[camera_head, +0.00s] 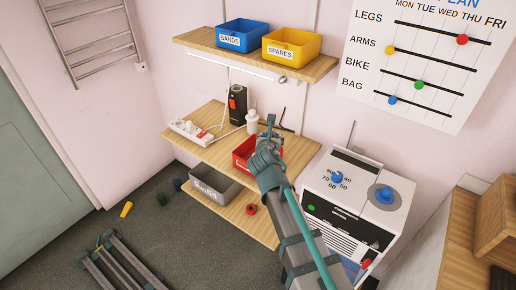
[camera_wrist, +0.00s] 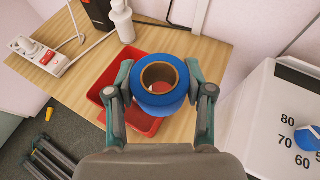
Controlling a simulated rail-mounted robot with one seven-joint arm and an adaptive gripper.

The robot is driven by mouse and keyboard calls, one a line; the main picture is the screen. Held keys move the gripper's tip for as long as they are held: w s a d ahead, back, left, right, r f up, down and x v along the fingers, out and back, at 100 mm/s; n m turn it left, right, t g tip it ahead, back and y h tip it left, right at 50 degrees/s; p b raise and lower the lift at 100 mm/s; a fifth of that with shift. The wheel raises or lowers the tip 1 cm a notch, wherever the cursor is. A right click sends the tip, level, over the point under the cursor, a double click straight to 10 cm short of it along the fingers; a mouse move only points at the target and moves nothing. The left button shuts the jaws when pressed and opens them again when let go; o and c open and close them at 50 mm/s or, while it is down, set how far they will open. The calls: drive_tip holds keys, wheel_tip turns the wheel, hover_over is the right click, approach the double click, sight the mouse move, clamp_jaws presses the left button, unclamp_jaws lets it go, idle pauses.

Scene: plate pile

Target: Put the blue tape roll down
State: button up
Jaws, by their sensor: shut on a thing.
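The blue tape roll (camera_wrist: 160,103) is between the two fingers of my gripper (camera_wrist: 160,75) in the wrist view, its brown core facing up toward the camera. My gripper is shut on it from both sides. The roll is held above the wooden shelf, over or beside the red tray (camera_wrist: 98,96); its exact height cannot be told. In the head view my gripper (camera_head: 268,148) is over the right part of the middle shelf (camera_head: 200,108), in front of the red tray (camera_head: 240,156). The roll is mostly hidden there.
A white power strip (camera_head: 190,132), black box (camera_head: 237,103) and white bottle (camera_head: 252,122) stand on the shelf. Blue and yellow bins (camera_head: 291,47) sit above, a grey bin (camera_head: 215,187) below. A white machine (camera_head: 355,195) stands right. Bare shelf shows between strip and tray.

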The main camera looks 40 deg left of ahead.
sight(264, 135)
drive_tip(key=a, duration=0.1)
drive_tip(key=w+a+f, duration=0.1)
drive_tip(key=a+f, duration=0.1)
drive_tip(key=a, duration=0.1)
drive_tip(key=shift+w+a, duration=0.1)
drive_tip(key=shift+w, duration=0.3)
drive_tip(key=a+f, duration=0.2)
drive_tip(key=f, duration=0.1)
drive_tip(key=w+a+f+p, duration=0.1)
drive_tip(key=f, duration=0.1)
drive_tip(key=shift+w+a, duration=0.1)
drive_tip(key=shift+a, duration=0.1)
wheel_tip(264, 135, down, 3)
drive_tip(key=shift+a+r+p, duration=0.1)
drive_tip(key=shift+a+p, duration=0.05)
drive_tip(key=shift+p, duration=0.3)
drive_tip(key=shift+f, duration=0.4)
drive_tip(key=shift+f, duration=0.4)
